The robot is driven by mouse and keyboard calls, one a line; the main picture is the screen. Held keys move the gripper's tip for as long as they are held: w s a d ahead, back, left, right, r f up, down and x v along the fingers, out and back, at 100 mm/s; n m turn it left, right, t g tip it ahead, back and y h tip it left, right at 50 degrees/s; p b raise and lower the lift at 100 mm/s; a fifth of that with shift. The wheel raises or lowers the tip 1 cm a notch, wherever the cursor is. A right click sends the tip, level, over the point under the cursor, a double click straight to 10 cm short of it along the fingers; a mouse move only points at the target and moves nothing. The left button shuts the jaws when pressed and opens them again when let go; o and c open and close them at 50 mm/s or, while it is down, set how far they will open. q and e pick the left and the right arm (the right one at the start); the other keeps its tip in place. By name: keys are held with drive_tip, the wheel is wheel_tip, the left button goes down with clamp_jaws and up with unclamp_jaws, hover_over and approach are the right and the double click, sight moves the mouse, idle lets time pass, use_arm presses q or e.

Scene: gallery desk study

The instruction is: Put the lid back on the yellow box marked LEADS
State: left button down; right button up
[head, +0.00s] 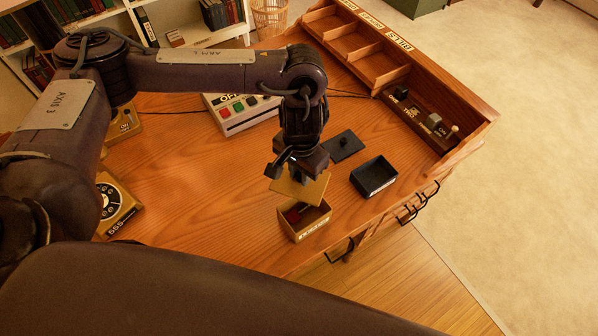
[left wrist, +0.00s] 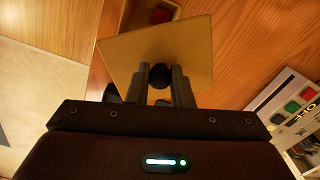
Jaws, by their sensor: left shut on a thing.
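The yellow box (head: 303,228) stands open near the front edge of the desk, with something red inside; its front lettering is too small to read. The square yellow lid (head: 314,188) hangs tilted just above the box, apart from most of its rim. My left gripper (head: 296,170) is shut on the lid's dark knob. In the left wrist view the fingers (left wrist: 160,80) clasp the black knob, and the lid (left wrist: 196,50) covers most of the box, leaving a bit with a red thing (left wrist: 159,15) showing. My right gripper is not in view.
An open black box (head: 374,183) stands right of the yellow one, with a flat black knobbed lid (head: 343,147) behind it. A button console (head: 240,112), a dial telephone (head: 117,204) and a wooden organiser (head: 440,95) stand around. The desk's front edge is close.

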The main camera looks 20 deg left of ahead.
sight(305, 190)
use_arm(q)
drive_tip(key=shift+s+d+f+m+p, duration=0.2)
drive_tip(key=shift+s+d+f, duration=0.2)
drive_tip(key=shift+d+f, duration=0.2)
drive_tip(key=shift+s+d+f+m+p, duration=0.2)
drive_tip(key=shift+s+d+f, duration=0.2)
drive_tip(key=shift+d+f, duration=0.15)
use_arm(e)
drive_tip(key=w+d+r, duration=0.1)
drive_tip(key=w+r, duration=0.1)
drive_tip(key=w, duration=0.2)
use_arm(q)
drive_tip(key=shift+s+a+f+b, duration=0.15)
drive_tip(key=shift+f+b, duration=0.15)
drive_tip(key=shift+b, duration=0.05)
drive_tip(key=shift+f+b, duration=0.85)
drive_tip(key=shift+b, duration=0.15)
wheel_tip(305, 190, down, 2)
drive_tip(key=shift+b, duration=1.25)
wheel_tip(305, 190, down, 2)
drive_tip(key=shift+f+b, duration=0.1)
drive_tip(key=shift+b, duration=0.35)
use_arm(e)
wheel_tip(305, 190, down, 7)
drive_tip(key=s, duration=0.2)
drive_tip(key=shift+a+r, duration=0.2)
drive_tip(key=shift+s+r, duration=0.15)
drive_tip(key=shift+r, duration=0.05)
